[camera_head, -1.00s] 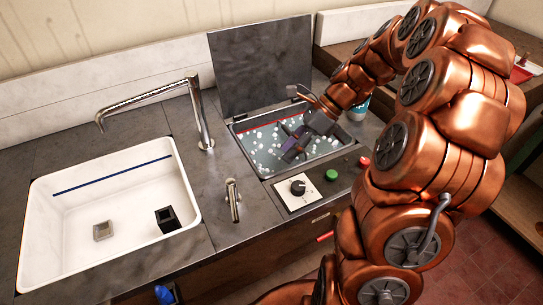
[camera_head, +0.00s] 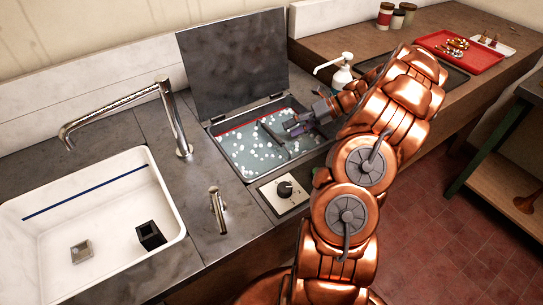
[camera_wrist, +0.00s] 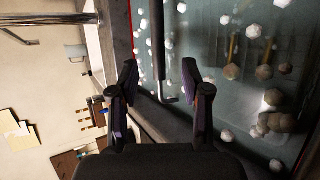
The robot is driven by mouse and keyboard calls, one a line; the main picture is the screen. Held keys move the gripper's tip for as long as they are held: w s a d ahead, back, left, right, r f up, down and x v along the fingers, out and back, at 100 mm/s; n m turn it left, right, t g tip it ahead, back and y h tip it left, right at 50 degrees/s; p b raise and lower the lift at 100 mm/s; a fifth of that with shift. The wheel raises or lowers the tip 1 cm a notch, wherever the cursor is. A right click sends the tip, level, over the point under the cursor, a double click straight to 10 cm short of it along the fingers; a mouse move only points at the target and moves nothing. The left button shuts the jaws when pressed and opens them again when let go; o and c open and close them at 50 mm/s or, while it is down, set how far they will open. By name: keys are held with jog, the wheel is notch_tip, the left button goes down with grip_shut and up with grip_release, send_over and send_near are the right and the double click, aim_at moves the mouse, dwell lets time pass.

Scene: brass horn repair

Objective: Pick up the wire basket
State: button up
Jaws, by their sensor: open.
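The wire basket is mostly hidden in the cloudy, foam-dotted liquid of the tank (camera_head: 245,168). A dark bar (camera_head: 272,137), which looks like its handle, stands out near the middle of the tank. My gripper (camera_head: 292,128) is over the tank's right side, close to the right of this bar. In the wrist view, the open fingers (camera_wrist: 160,72) stand on either side of the dark bar (camera_wrist: 158,45) in the picture. I cannot tell whether the bar lies between them in depth. Nothing is held.
The tank's lid (camera_head: 232,75) stands open behind it. A tap (camera_head: 175,120) and a white sink (camera_head: 100,225) are to the left. A white pump bottle (camera_head: 342,72) stands behind my arm. A red tray (camera_head: 460,50) lies on the right counter. A dial panel (camera_head: 284,192) fronts the tank.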

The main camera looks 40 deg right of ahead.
aim_at(275, 135)
jog(key=shift+p+x, duration=0.55)
jog(key=shift+x, duration=2.9)
jog(key=shift+r, duration=0.1)
grip_shut()
